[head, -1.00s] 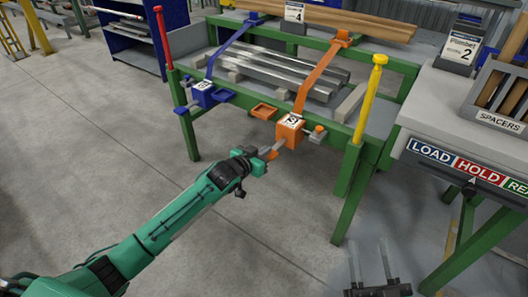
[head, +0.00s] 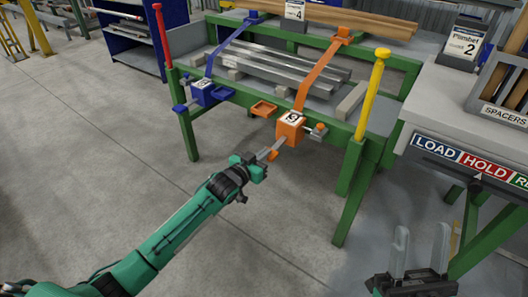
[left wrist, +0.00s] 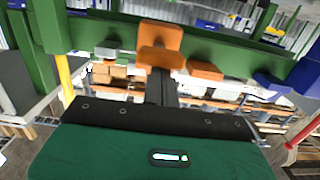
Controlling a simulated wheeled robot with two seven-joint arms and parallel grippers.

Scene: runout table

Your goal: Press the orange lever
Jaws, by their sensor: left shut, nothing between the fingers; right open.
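The orange lever (head: 273,155) is a small orange pad just below and in front of the orange box (head: 289,131), which has a numbered white label, on the table's green front rail. My left gripper (head: 281,146) is shut and empty. Its grey fingers point at the box and lie over the pad in the head view. In the left wrist view the pad (left wrist: 160,58) covers the fingertips, with the box (left wrist: 161,35) behind it. I cannot tell whether fingers and pad touch. My right gripper (head: 421,232) is open and empty at the lower right, far from the lever.
A blue box (head: 206,93) stands left on the same rail, with an orange tray (head: 263,109) between. A yellow post (head: 369,97) and a red post (head: 161,37) flank the table front. The floor before the rail is clear.

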